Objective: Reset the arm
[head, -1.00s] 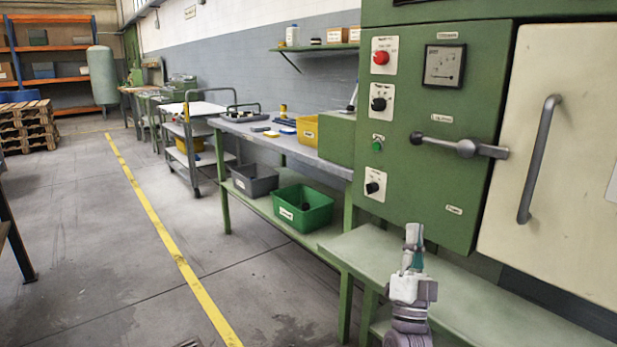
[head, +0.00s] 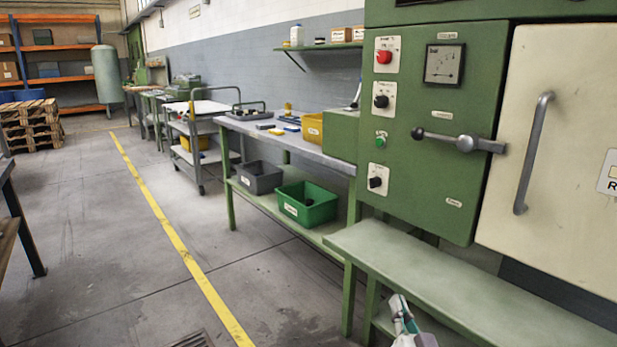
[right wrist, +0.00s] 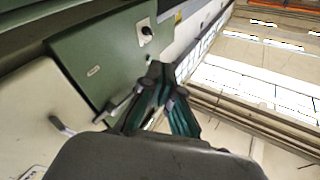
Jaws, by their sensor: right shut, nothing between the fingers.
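My right gripper (head: 400,308) shows at the bottom edge of the head view, in front of the green bench of the machine. It is pale with teal parts and tilts up to the left. Its arm is mostly below the picture. In the right wrist view its dark and teal fingers (right wrist: 163,82) are shut with nothing held. The green control cabinet (right wrist: 105,55) lies beyond them there. My left gripper is not in view.
The green bench (head: 440,285) and the control cabinet (head: 440,190), with its lever (head: 465,143) and door handle (head: 533,150), stand at the right. A worktable (head: 270,138) has a green bin (head: 307,204) below. The floor left of the yellow line (head: 170,232) is mostly clear.

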